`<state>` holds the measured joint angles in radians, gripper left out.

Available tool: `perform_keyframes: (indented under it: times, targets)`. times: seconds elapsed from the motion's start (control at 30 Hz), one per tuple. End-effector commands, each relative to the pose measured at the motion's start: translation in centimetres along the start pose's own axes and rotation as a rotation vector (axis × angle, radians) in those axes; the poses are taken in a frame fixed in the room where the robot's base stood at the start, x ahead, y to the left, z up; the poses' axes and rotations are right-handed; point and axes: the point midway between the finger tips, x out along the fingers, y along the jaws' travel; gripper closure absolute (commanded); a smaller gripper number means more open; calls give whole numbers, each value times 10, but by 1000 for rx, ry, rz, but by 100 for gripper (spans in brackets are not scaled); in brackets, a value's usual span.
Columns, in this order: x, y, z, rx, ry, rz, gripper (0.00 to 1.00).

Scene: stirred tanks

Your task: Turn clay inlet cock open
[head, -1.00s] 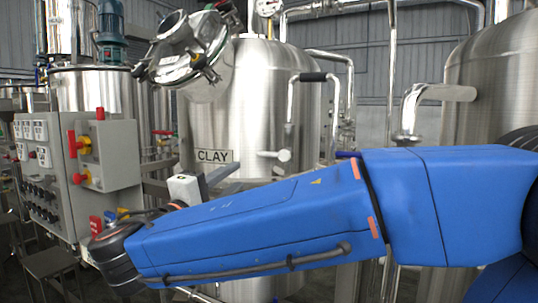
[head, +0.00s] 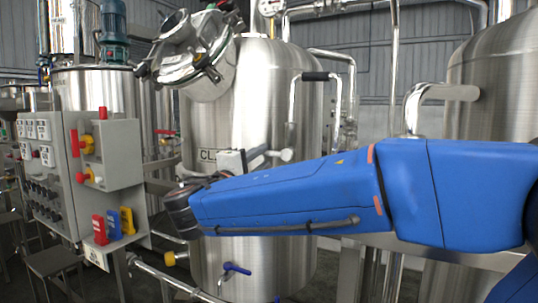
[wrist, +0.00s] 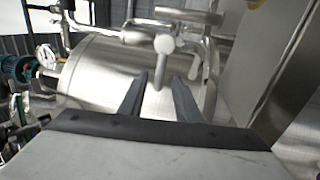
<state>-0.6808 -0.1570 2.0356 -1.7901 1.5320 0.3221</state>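The steel clay tank (head: 255,110) stands mid-frame in the head view, its CLAY label partly hidden by my gripper. The inlet cock (head: 286,155) is a pale round hub with a short lever, on the tank's front below a bent pipe. In the wrist view the cock's hub (wrist: 165,43) is above centre, and its lever (wrist: 160,68) points down between my fingers. My gripper (wrist: 160,76) is open, with one finger on each side of the lever's end. It also shows in the head view (head: 261,155), left of the hub. I cannot tell whether the fingers touch the lever.
A grey control box (head: 108,155) with red and yellow switches stands at left. Red, blue and yellow handles (head: 114,225) hang below it. A blue-handled valve (head: 237,268) sits low on the tank. A curved steel pipe (head: 425,100) and another tank (head: 490,110) are at right.

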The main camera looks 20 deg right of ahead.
Motion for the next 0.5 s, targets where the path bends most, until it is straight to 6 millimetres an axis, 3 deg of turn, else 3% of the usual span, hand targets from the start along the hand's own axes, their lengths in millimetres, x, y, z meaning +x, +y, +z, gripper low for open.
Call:
perform_keyframes:
  times: [0.2, 0.5]
  targets:
    - [27, 0, 1, 0, -3, -1, 70]
    - [44, 0, 0, 0, 0, 0, 70]
